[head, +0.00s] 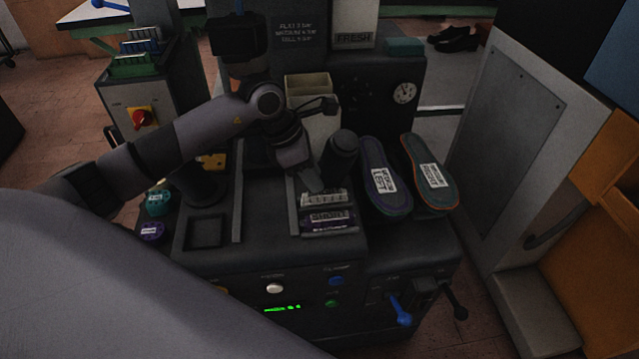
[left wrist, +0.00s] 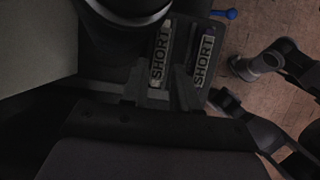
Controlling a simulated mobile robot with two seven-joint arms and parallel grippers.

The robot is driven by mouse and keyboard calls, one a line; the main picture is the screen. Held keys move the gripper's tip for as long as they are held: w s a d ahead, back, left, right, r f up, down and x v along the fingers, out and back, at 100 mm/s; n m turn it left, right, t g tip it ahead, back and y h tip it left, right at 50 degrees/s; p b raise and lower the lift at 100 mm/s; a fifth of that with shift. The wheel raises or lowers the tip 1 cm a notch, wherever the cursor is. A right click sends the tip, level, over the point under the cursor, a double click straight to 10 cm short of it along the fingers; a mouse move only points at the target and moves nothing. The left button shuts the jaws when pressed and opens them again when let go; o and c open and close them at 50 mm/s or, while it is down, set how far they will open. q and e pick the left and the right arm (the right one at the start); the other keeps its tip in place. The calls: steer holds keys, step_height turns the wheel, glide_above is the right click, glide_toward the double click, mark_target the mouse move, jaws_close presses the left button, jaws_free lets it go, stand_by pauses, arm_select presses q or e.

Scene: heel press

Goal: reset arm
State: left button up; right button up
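My left arm reaches in from the left in the head view. Its gripper (head: 312,182) points down over the press top, beside a black cylinder (head: 340,155). In the left wrist view the two fingers of the left gripper (left wrist: 158,92) stand apart, with nothing seen held between them. Two blocks marked SHORT lie below: a pale-labelled one (head: 324,198), partly hidden by the gripper, and a purple one (head: 328,222). They also show in the left wrist view, the first (left wrist: 161,55) and the second (left wrist: 204,58). I cannot tell whether the fingers touch anything. My right gripper does not show.
Two labelled insoles, one purple-edged (head: 384,178) and one orange-edged (head: 430,175), lie right of the cylinder. A blue lever (head: 400,312) and a black lever (head: 458,308) stick out in front. A bin marked FRESH (head: 353,25) stands behind. A grey cabinet (head: 515,125) is at right.

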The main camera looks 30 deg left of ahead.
arm_select(q)
steer(key=shift+v, duration=1.2)
